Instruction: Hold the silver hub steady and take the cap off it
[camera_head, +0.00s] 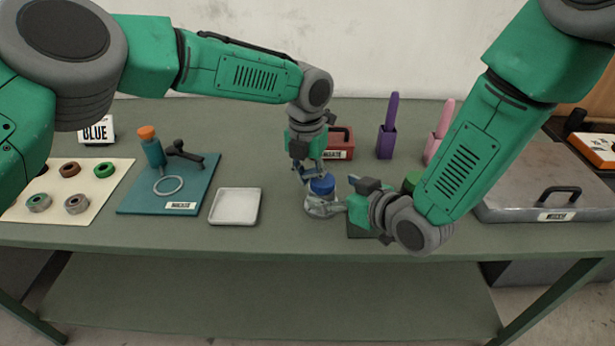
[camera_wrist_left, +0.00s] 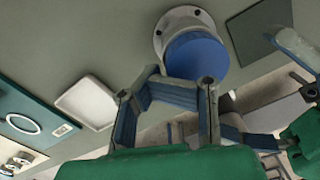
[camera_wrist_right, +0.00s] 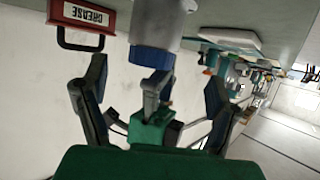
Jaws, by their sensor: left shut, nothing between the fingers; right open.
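The silver hub (camera_head: 318,208) stands upright on the green table, with its blue cap (camera_head: 322,186) on top. The hub's round flange shows in the left wrist view (camera_wrist_left: 172,20), with the cap (camera_wrist_left: 197,54) in front of it. My left gripper (camera_head: 312,174) is shut and empty, right at the cap; whether it touches the cap is not clear. My right gripper (camera_wrist_right: 155,88) is open, its fingers pointing at the hub (camera_wrist_right: 158,20) from the right side. The hub is not between its fingertips as far as I can tell. My left gripper partly covers the cap in the right wrist view.
A white tray (camera_head: 236,206) lies left of the hub, beyond it a teal board (camera_head: 140,200) with a ring and tools. A red grease box (camera_head: 340,146) and purple holder (camera_head: 387,140) stand behind. A grey lidded case (camera_head: 515,205) is at right.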

